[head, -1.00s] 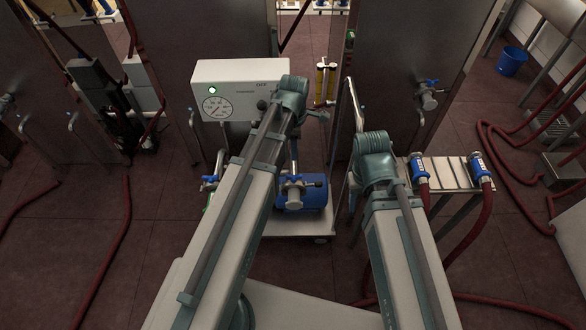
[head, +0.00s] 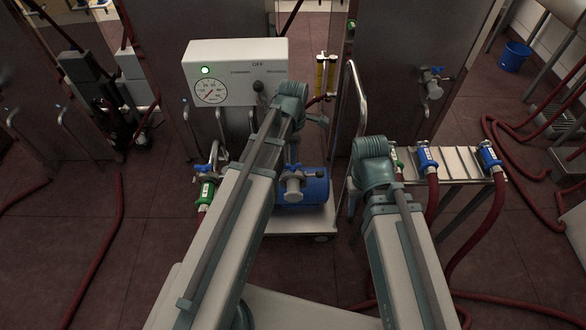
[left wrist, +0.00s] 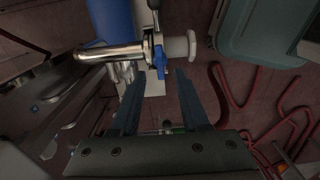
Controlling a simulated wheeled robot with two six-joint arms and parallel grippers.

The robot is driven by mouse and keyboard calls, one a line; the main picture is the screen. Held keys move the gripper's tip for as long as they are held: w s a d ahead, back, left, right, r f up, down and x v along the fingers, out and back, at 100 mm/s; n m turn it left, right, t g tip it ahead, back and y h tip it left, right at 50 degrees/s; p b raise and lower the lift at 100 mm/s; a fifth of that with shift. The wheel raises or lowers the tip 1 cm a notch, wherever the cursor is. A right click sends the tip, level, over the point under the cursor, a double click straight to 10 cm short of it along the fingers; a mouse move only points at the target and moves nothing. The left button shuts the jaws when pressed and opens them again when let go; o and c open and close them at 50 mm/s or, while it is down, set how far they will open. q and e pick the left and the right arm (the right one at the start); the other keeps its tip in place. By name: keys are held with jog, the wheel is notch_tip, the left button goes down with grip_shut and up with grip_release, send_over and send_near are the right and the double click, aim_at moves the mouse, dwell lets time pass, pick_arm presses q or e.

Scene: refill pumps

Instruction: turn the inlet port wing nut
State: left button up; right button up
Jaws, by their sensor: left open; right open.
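The inlet port appears to be the silver pipe end with a pale round cap (left wrist: 180,47) in the left wrist view, with a blue wing or lever (left wrist: 160,56) on its fitting. My left gripper (left wrist: 162,85) is open and empty, its fingertips apart, just short of that fitting. A green-collared hose coupling (head: 205,191) sits at the cart's left. My right gripper is hidden behind its own arm.
A white control box (head: 225,70) with gauge and lever stands on the cart. A rack (head: 455,165) with blue-collared hoses is at the right. Red hoses (head: 475,235) lie near it. A blue bucket (head: 514,57) stands far back on open floor.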

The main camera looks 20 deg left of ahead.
aim_at(293, 168)
pick_arm(q)
notch_tip(293, 168, down, 5)
jog(key=b, duration=0.4)
grip_shut()
